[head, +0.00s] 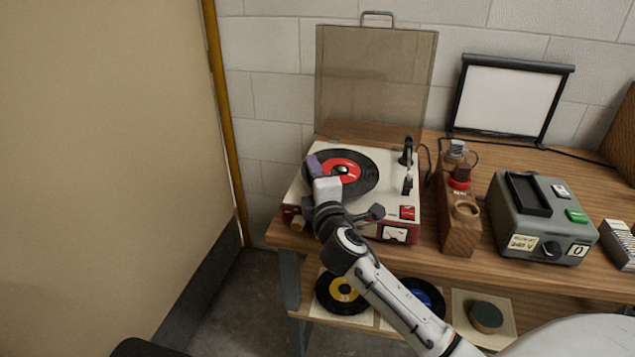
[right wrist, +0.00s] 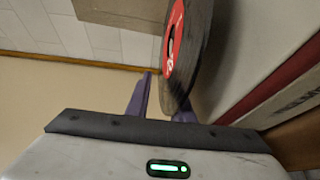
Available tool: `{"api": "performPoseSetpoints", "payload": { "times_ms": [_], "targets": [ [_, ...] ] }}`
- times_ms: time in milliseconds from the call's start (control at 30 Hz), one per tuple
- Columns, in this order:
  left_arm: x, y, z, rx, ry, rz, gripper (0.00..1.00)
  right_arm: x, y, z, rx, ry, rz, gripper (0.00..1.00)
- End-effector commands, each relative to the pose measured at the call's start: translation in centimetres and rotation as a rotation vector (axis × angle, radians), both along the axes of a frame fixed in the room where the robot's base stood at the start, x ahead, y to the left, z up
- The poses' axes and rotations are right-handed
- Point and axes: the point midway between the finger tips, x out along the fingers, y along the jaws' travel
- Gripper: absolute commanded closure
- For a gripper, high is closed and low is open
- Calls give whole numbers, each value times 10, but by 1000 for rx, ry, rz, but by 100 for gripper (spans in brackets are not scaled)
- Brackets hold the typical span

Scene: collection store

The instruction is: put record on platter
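The black record with a red label (head: 360,163) lies flat over the platter area of the cream and red record player (head: 385,207). A dark hub shows at its centre; the platter beneath is hidden. My right gripper (head: 315,165) is at the record's left edge, one purple finger showing above it. In the right wrist view the record (right wrist: 190,48) reaches between my right fingers (right wrist: 160,105). The fingers stand apart, with a gap between the record and the left one. Whether the record touches the other finger is unclear. My left gripper is not in view.
The player's tinted lid (head: 375,80) stands open behind. The tonearm (head: 407,170) is at the deck's right side. A wooden block (head: 460,228) and a grey device (head: 540,220) stand to the right. More records (head: 342,292) lie on the lower shelf. A beige panel (head: 110,150) is at left.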

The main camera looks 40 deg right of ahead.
Motion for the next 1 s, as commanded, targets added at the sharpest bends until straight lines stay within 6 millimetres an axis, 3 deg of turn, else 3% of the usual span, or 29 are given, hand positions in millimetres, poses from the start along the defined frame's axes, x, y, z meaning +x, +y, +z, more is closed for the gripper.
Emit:
{"api": "performPoseSetpoints", "payload": {
  "times_ms": [500, 800, 900, 967, 1000],
  "targets": [
    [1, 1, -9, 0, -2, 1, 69, -92, 40, -1, 2, 0, 1, 79],
    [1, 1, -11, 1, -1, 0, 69, -110, 48, 0, 3, 0, 1, 79],
    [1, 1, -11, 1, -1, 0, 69, -112, 53, -15, 45, 21, 18, 79],
    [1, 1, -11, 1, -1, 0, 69, -114, 59, -36, 108, 50, 41, 79],
    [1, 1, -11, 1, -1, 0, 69, -117, 67, -56, 171, 78, 61, 79]
  ]
}}
